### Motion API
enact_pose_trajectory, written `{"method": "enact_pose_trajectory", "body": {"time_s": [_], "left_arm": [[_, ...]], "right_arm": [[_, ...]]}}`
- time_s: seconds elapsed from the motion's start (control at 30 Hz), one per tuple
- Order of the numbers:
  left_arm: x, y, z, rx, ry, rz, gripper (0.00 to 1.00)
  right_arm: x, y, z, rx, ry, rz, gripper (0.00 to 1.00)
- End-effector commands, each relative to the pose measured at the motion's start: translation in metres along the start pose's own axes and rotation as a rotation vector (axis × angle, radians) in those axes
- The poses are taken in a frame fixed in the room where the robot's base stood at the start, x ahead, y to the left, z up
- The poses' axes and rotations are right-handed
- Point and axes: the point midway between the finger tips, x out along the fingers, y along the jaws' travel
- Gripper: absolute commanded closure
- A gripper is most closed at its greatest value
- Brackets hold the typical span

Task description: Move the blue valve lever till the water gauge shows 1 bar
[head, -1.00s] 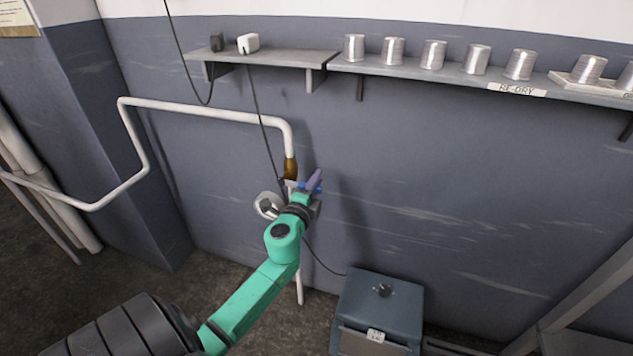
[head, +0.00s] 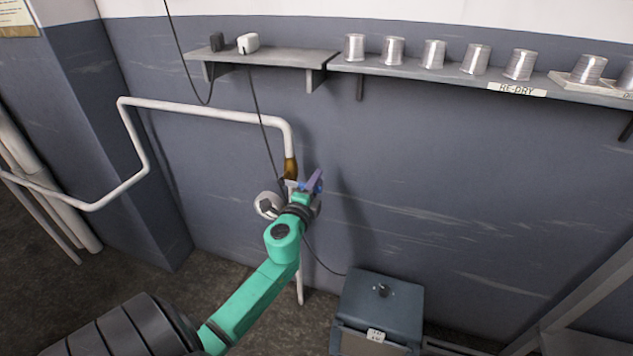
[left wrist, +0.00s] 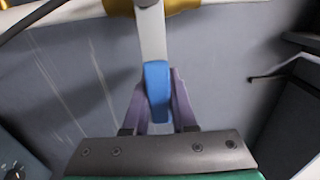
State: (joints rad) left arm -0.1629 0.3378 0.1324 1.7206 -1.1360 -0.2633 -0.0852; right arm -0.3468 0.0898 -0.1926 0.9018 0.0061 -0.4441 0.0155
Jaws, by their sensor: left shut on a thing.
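The blue valve lever (left wrist: 158,88) sits between the two purple fingers of my left gripper (left wrist: 160,108) in the left wrist view, and the fingers are shut on it. Its pale grey arm runs up to a brass-coloured fitting (left wrist: 185,4). In the head view my left gripper (head: 312,184) is at the white pipe, just below the brass part (head: 290,168), and the lever is mostly hidden behind it. The round gauge (head: 268,205) is left of my gripper, seen at a slant. Its needle and reading cannot be made out. My right gripper is not in view.
The white pipe (head: 205,112) runs along the wall and down past the valve. A thin dark cable (head: 262,125) hangs close by. A blue-grey box (head: 383,300) stands on the floor to the right. Shelves with metal cans (head: 434,54) are above. The wall right of the gripper is clear.

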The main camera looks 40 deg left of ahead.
Motion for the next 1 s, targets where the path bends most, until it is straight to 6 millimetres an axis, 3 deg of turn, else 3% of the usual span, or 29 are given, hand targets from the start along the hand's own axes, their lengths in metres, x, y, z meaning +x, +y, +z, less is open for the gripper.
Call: {"method": "enact_pose_trajectory", "body": {"time_s": [0.5, 0.77, 1.0], "left_arm": [[0.000, -0.003, -0.001, -0.036, 0.001, 0.003, 1.00], [0.000, -0.031, 0.004, -0.327, 0.000, 0.002, 1.00], [0.000, -0.035, 0.007, -0.441, 0.001, 0.001, 1.00]], "right_arm": [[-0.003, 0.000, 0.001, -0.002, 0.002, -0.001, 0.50], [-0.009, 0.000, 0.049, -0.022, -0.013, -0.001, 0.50], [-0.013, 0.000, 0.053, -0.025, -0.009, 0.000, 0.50]]}}
